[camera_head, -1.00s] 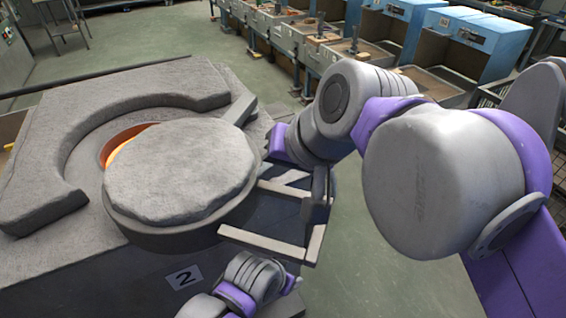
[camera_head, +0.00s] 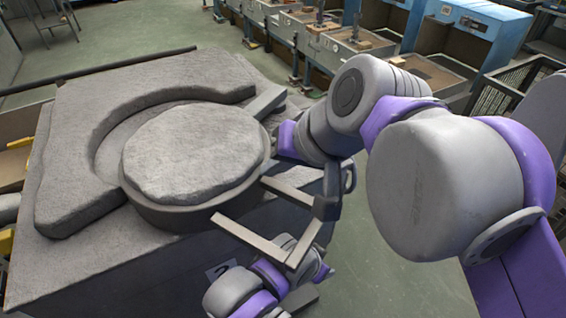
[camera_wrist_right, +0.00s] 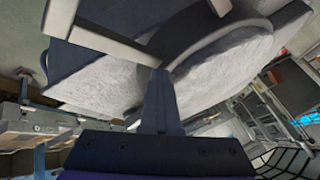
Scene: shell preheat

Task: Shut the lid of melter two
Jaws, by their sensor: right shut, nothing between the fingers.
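Melter two is a grey stone-like block (camera_head: 75,262) with a curved raised collar (camera_head: 75,160). Its round, rough-topped lid (camera_head: 192,152) lies flat over the well, inside the collar's curve, and no orange opening shows. A grey bar handle (camera_head: 240,235) sticks out from the lid's near right side. My right gripper (camera_head: 326,205) is at the handle's outer end, shut and empty. In the right wrist view, its finger (camera_wrist_right: 158,95) points toward a handle bar (camera_wrist_right: 110,42), with the lid (camera_wrist_right: 225,70) behind; contact is unclear.
A number plate (camera_head: 220,268) on the block's front is partly hidden by an arm of mine. Blue machines (camera_head: 470,35) and a row of grey bins (camera_head: 350,50) stand behind. A wire basket (camera_head: 510,88) stands at right. Green floor is open between.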

